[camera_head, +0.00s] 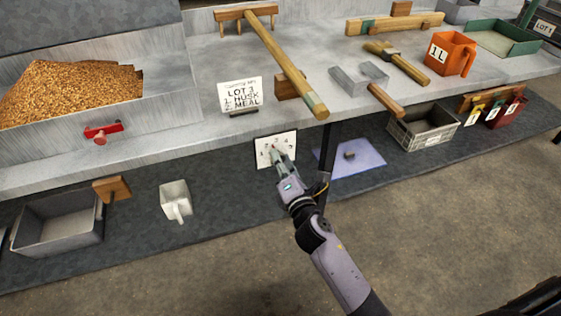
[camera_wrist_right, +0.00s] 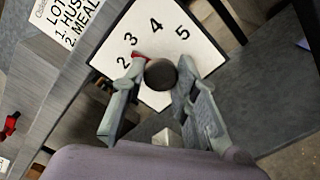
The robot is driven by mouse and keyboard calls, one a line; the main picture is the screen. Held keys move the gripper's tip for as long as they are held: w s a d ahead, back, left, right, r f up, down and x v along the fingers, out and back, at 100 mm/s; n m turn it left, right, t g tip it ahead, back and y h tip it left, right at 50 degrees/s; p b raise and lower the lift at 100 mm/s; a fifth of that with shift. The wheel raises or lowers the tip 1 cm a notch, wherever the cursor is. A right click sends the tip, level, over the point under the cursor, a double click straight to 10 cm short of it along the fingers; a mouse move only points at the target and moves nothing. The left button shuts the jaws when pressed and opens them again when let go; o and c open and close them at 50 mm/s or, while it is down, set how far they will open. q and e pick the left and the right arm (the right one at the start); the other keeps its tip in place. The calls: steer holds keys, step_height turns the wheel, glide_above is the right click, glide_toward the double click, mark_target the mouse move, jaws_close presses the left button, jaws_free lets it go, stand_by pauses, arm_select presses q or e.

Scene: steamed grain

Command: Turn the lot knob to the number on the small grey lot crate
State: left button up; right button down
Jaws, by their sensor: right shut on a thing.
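The lot knob (camera_wrist_right: 161,74) is a dark round knob on a white plate (camera_wrist_right: 203,52) numbered around it. A red pointer (camera_wrist_right: 139,56) shows at its upper left in the right wrist view, between 2 and 3 and nearer 3, partly behind a finger. My right gripper (camera_head: 279,155) is shut on the knob, one finger on each side. In the head view the plate (camera_head: 263,150) hangs below the bench edge. A small grey crate (camera_head: 432,137) stands on the lower level at the right; its front marking is too small to read. My left gripper is not in view.
A sign (camera_head: 240,94) reading "LOT 3, 1. HUSK, 2. MEAL" stands above the plate. A long wooden-handled rake (camera_head: 285,65) overhangs the bench edge nearby. A white scoop (camera_head: 175,199) and grey bin (camera_head: 58,223) sit at lower left. The floor in front is clear.

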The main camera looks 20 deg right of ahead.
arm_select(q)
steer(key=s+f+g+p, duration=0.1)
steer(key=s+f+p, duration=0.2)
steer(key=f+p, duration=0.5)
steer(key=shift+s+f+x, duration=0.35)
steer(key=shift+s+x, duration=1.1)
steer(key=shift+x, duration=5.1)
arm_select(e)
steer(key=shift+m, duration=10.1)
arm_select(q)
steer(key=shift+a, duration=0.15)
arm_select(e)
steer(key=c, duration=1.3)
jaws_free()
steer(key=shift+r, duration=0.1)
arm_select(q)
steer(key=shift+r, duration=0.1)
arm_select(e)
steer(key=shift+s, duration=0.1)
steer(key=s, duration=1.2)
steer(key=shift+d, duration=0.25)
